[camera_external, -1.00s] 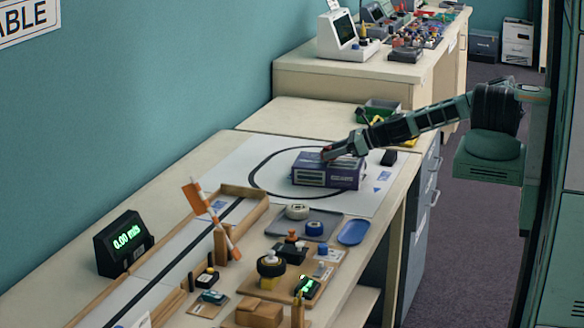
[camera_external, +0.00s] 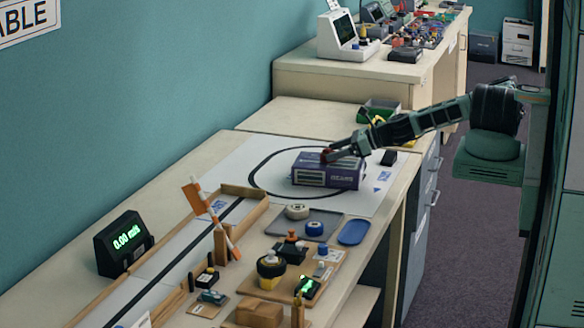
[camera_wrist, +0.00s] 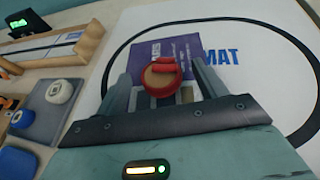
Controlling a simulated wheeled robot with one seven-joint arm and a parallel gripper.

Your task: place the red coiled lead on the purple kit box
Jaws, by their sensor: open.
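The purple kit box (camera_external: 328,172) lies on the white mat with the black track loop. Its purple top also shows in the wrist view (camera_wrist: 188,46), beyond the fingers. The red coiled lead (camera_wrist: 160,76) shows in the wrist view between my fingers; in the outside view it is a small red patch (camera_external: 326,156) at the top of the box. My gripper (camera_external: 332,153) is open, its fingertips just over the box top. One finger stands on each side of the lead. The lead seems to rest on the box; the contact underneath is hidden.
A grey tray (camera_external: 276,226) with white and blue rolls lies nearer the camera, beside a blue dish (camera_external: 354,232). A small black block (camera_external: 389,158) sits right of the box. A green bin (camera_external: 379,111) stands behind. The mat left of the box is clear.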

